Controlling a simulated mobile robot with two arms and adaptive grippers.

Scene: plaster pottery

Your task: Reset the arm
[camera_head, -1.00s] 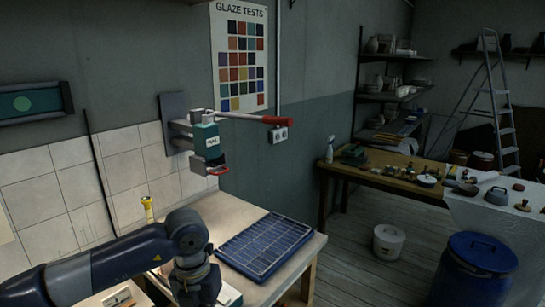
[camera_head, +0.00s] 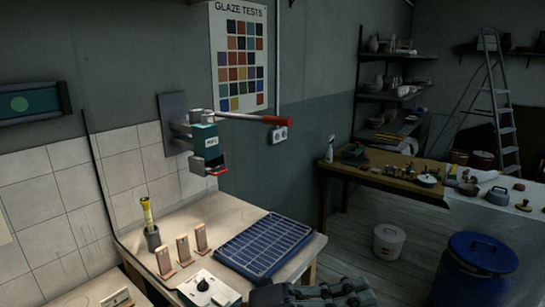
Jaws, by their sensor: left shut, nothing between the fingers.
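My left gripper (camera_head: 362,291) shows at the bottom edge of the head view, just in front of the bench's near right corner. It looks dark grey and lies roughly level, with its fingers to the right. The fingers are closed with nothing between them. The lower part and the rest of the arm are cut off by the picture edge. My right gripper is not in view.
A blue barrel (camera_head: 472,275) stands right.

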